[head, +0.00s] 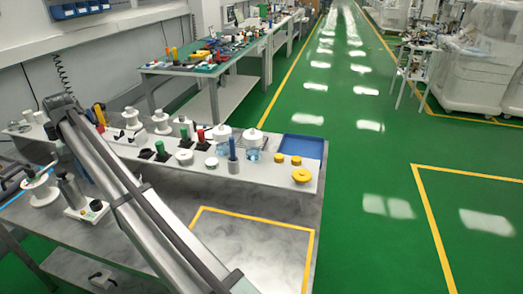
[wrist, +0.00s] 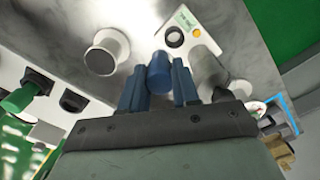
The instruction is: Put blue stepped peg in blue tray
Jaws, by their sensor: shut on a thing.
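In the wrist view, my gripper (wrist: 159,88) is shut on the blue stepped peg (wrist: 159,73), a rounded blue cylinder between its two dark blue fingers. The fingers hide the lower part of the peg, and I cannot tell whether it touches the surface. In the head view, my arm crosses the left of the bench and I cannot make out the fingertips. The blue tray (head: 301,147), flat and rectangular, lies at the right end of the white bench strip, well to the right of the arm's far end. It looks empty.
A white spool (wrist: 107,52) and a grey cylinder (wrist: 208,70) stand close on either side of the held peg. Yellow discs (head: 301,176) sit in front of the tray.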

